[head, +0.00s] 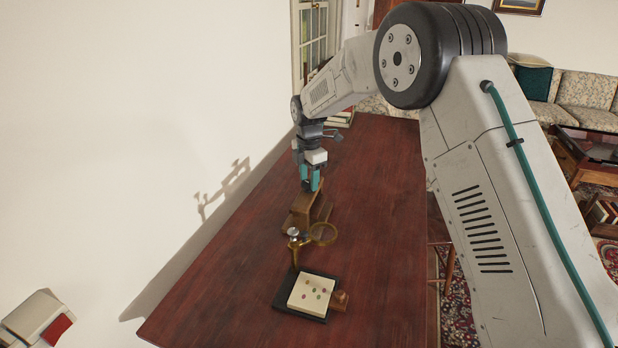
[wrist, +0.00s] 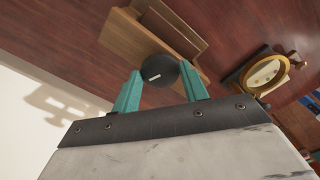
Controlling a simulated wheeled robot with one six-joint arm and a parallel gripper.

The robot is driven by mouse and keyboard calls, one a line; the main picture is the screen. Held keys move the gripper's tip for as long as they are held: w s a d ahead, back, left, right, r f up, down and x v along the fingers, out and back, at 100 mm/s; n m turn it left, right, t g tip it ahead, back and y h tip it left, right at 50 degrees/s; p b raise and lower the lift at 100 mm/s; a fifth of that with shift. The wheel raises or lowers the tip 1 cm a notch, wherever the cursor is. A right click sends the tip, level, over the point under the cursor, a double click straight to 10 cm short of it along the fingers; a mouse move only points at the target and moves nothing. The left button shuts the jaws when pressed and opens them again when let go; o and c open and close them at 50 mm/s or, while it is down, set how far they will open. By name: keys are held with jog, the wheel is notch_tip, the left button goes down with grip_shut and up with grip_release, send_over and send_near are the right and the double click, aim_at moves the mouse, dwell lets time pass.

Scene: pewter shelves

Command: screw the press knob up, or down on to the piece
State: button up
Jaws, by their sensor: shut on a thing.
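The wooden press (head: 303,203) stands on the dark red table, and its boards also show in the wrist view (wrist: 128,32). The round black press knob (wrist: 160,70) has a short white mark on its top. My gripper (head: 311,184) is above the press, pointing down. In the wrist view the teal fingers of my gripper (wrist: 158,78) are on either side of the knob and shut on it. In the head view the fingers hide the knob. I cannot tell whether a piece lies in the press.
A brass magnifier (head: 322,234) on a stand is just in front of the press. Nearer, a cream board with coloured dots (head: 312,292) lies on a black tray, with a small wooden block (head: 340,300) beside it. The wall borders the left; the table's right side is clear.

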aim_at(309, 182)
jog(key=n, duration=0.4)
jog(key=shift+r+n, duration=0.1)
jog(key=shift+n, duration=0.3)
dwell(0.4)
jog(key=o, duration=1)
notch_tip(309, 182, up, 8)
jog(key=shift+f, duration=0.15)
